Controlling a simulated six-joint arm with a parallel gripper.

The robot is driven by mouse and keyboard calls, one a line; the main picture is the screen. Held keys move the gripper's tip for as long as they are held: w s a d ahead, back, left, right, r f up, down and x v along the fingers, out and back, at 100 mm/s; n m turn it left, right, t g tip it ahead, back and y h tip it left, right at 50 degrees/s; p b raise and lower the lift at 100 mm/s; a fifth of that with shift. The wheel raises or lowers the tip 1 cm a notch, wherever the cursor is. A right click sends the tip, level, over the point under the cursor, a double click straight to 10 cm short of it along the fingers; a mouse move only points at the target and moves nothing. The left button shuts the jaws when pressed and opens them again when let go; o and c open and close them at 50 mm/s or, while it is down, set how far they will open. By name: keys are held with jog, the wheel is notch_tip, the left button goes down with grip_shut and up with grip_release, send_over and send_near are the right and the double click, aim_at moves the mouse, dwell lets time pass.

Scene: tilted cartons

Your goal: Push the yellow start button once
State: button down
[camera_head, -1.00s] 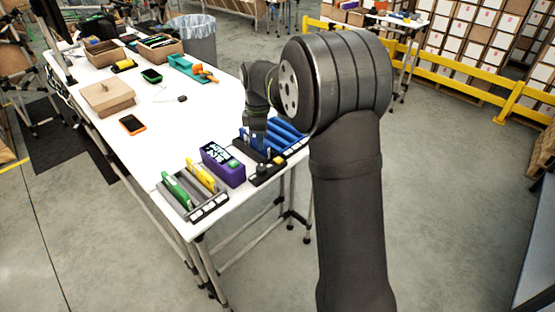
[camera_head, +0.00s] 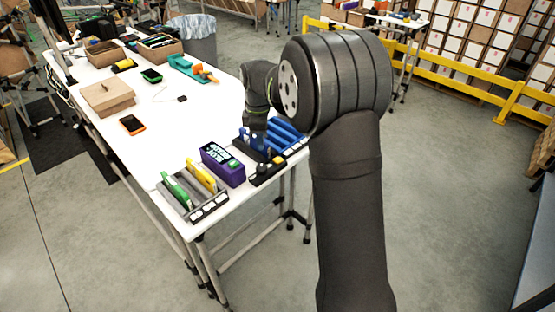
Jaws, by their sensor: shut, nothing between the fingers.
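A small black control box (camera_head: 268,172) sits near the table's right front corner. A small yellow spot, which looks like the start button (camera_head: 263,160), shows on its top, with a blue spot to its right. My gripper (camera_head: 256,147) is shut and empty, pointing down just behind and above the box. It looks apart from the button, but the exact gap is too small to tell. Its fingertips are hard to separate from the blue parts behind them.
A purple box (camera_head: 223,164) stands close left of the control box. A grey rack (camera_head: 182,207) with green and yellow pieces is further left. A blue tray (camera_head: 291,137) lies behind right.

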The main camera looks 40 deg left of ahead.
jog(key=n+t+y, duration=0.1)
jog(key=t, duration=0.8)
send_over(275, 161)
jog(key=shift+r, duration=0.4)
jog(key=shift+f, duration=4.45)
jog(key=shift+f, duration=0.4)
